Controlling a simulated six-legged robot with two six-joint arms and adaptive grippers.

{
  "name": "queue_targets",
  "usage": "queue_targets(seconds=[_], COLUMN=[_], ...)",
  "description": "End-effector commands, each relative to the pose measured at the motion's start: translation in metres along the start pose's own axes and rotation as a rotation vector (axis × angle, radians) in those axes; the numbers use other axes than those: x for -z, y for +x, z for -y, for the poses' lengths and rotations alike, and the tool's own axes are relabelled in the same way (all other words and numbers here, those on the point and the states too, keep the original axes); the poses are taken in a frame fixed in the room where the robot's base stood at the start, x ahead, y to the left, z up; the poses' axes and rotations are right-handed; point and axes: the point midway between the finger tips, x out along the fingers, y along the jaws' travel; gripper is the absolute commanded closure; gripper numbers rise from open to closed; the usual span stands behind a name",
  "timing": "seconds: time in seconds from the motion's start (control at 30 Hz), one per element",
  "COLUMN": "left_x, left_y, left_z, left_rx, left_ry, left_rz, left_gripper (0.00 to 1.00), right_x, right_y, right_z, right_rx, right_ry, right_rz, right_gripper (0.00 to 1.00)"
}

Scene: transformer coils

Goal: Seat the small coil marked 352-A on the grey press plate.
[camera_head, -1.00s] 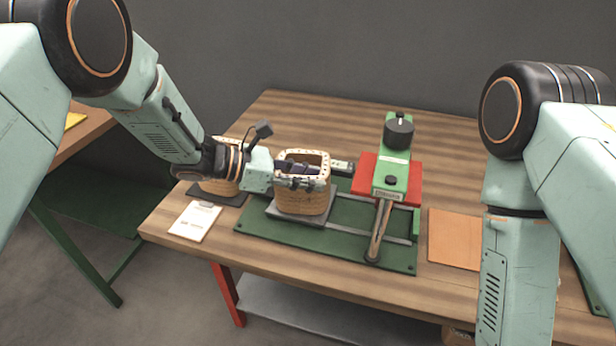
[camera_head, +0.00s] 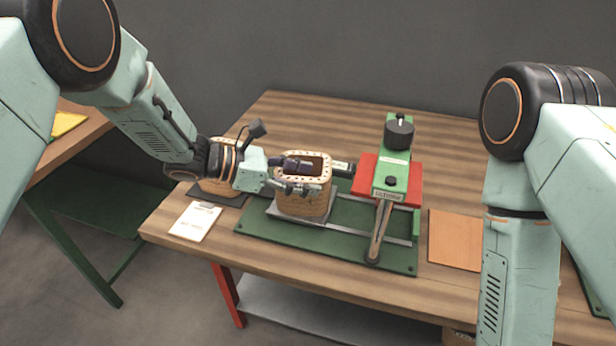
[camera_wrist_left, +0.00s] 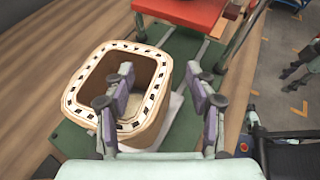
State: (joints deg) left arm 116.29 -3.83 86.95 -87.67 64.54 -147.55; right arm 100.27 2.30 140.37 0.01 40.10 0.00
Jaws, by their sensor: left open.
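A tan coil (camera_head: 304,202) with a pale, dark-marked rim stands upright on the grey press plate (camera_head: 273,209). No 352-A mark is readable on it. My left gripper (camera_head: 303,178) is open at the coil's top, one finger over its opening and the other along its front side. In the left wrist view the coil (camera_wrist_left: 148,130) is left of centre, and the open gripper (camera_wrist_left: 165,85) has one finger over the rim and one outside the wall. A second tan coil (camera_head: 213,187) stands on a dark mat, partly hidden behind my left wrist. My right gripper is not in view.
The green press base (camera_head: 330,245) carries rails, a red block (camera_head: 364,178) and a green press head (camera_head: 390,178) with a lever. A clipboard (camera_head: 195,221) lies at the table's left front. An orange sheet (camera_head: 453,240) lies right of the press.

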Motion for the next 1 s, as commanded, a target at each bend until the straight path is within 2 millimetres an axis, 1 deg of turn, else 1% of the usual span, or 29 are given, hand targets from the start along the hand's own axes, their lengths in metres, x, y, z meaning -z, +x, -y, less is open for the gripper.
queue_targets(seconds=[0.03, 0.3, 0.4, 0.5, 0.6, 0.7, 1.0], left_x=[-0.001, -0.002, -0.001, -0.001, -0.001, -0.001, -0.001], left_y=[-0.010, -0.066, -0.083, -0.096, -0.104, -0.107, -0.108], left_z=[-0.001, -0.002, -0.001, -0.001, -0.001, -0.001, -0.001], left_rx=[-0.004, -0.006, -0.004, -0.003, -0.002, 0.000, 0.000], left_ry=[-0.002, -0.001, -0.001, 0.000, 0.000, 0.001, 0.001], left_rz=[0.003, 0.005, 0.006, 0.005, 0.004, 0.003, 0.003], left_gripper=[0.44, 0.44, 0.44, 0.44, 0.44, 0.44, 0.44], right_x=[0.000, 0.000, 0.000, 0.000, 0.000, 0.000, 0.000], right_y=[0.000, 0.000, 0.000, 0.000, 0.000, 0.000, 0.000], right_z=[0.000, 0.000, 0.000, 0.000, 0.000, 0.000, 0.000], right_rx=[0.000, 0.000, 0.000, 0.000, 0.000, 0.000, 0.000], right_ry=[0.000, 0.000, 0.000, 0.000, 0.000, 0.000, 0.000], right_rz=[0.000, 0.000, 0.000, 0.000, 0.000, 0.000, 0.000], right_gripper=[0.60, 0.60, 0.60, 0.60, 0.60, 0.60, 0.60])
